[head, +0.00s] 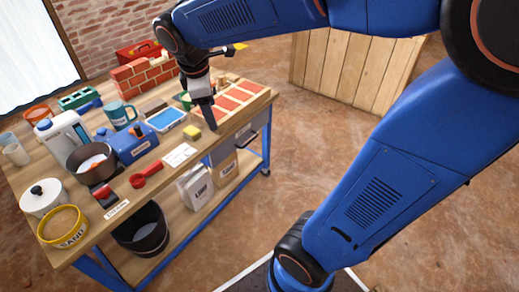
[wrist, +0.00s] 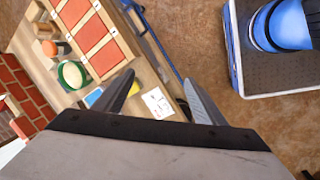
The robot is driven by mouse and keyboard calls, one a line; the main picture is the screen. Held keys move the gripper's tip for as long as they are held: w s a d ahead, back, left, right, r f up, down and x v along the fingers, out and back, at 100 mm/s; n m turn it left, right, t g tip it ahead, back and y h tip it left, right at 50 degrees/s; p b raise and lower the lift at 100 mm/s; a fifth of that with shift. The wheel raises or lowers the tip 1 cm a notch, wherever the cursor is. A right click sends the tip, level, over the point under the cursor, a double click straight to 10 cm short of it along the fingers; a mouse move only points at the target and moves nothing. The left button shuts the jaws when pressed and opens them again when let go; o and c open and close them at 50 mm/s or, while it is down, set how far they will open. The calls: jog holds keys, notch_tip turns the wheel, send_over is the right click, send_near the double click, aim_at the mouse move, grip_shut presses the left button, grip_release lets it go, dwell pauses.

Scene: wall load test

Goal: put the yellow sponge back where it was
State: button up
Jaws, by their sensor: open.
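The yellow sponge (head: 192,132) lies on the workbench top, to the right of the blue tray (head: 166,121) and behind a white paper card (head: 180,155). My gripper (head: 212,127) points down over the bench, just right of the sponge in the head view. In the wrist view the gripper (wrist: 160,77) has its two fingers spread apart with nothing between them. The paper card (wrist: 157,102) shows between the fingers, farther off.
A brick panel (head: 244,96) lies on the bench's right end, and a brick block (head: 143,75) stands behind. Bags stand on the shelf below.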

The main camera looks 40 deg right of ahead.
jog(key=s+d+f+m+t+y, duration=0.1)
jog(key=s+d+m, duration=0.1)
jog(key=s+m, duration=0.4)
jog(key=s+d+f+m+t+y, duration=0.1)
jog(key=s+d+f+m, duration=0.1)
jog(key=s+m, duration=0.5)
jog(key=s, duration=0.6)
jog(key=shift+f+t, duration=0.15)
jog(key=shift+t, duration=0.25)
